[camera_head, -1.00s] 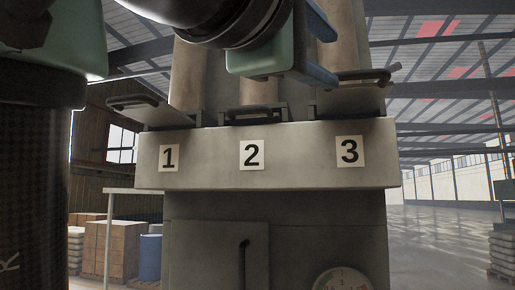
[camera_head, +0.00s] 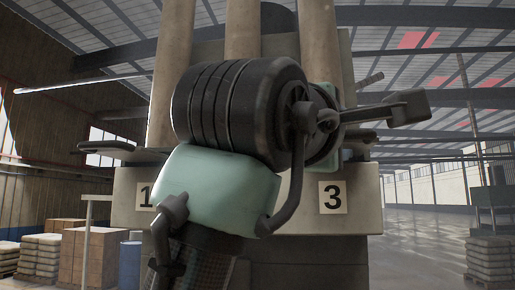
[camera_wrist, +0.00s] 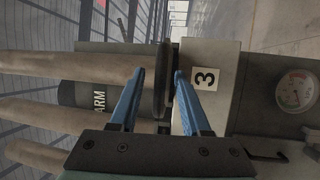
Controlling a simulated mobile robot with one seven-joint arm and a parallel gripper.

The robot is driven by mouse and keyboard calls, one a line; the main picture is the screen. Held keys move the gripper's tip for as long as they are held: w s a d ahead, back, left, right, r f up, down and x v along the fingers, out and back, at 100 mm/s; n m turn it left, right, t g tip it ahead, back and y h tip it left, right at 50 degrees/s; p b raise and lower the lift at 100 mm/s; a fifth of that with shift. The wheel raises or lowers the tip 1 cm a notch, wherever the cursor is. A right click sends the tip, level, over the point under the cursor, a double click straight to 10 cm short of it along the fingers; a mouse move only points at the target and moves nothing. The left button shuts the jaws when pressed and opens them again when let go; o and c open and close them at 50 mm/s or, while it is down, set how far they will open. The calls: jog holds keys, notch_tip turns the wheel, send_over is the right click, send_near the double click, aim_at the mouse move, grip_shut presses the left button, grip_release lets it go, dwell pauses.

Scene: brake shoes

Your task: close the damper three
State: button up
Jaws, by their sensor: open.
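Damper three is a dark flat plate (camera_wrist: 161,88) with a thin edge, seen in the wrist view beside the box face with the label 3 (camera_wrist: 204,78). My gripper (camera_wrist: 159,73) is open; its two blue fingers stand on either side of the plate's dark edge, and I cannot tell whether they touch it. In the head view my arm's wrist covers the middle of the machine and hides my fingers. A dark part of damper three (camera_head: 362,139) shows above the label 3 (camera_head: 332,197), mostly behind my arm. How far it is closed is unclear.
Damper one (camera_head: 108,147) sticks out left above the label 1. Damper two is hidden behind my arm. Several pale pipes (camera_head: 317,40) rise from the machine. A round gauge (camera_wrist: 296,92) sits on its front.

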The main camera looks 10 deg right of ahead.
jog(key=shift+w+d, duration=0.15)
grip_shut()
jog(key=shift+f, duration=0.1)
dwell(1.4)
